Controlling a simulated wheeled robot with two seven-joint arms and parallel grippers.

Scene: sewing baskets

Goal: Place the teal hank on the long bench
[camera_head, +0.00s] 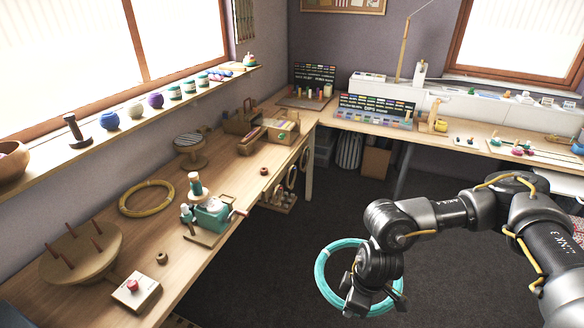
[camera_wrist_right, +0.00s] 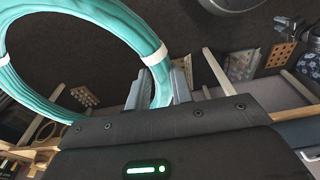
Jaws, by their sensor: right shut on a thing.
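The teal hank (camera_head: 326,277) is a large ring of cord with white ties. My right gripper (camera_head: 362,301) is shut on it and holds it over the dark floor, to the right of the long bench. In the right wrist view the hank (camera_wrist_right: 103,19) passes between the fingers of my right gripper (camera_wrist_right: 168,85); much of the ring lies outside that view. The long bench (camera_head: 219,179) runs along the left wall under the window. My left gripper is not in view.
Bare wood shows between the hoop and the round stool (camera_head: 190,148).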

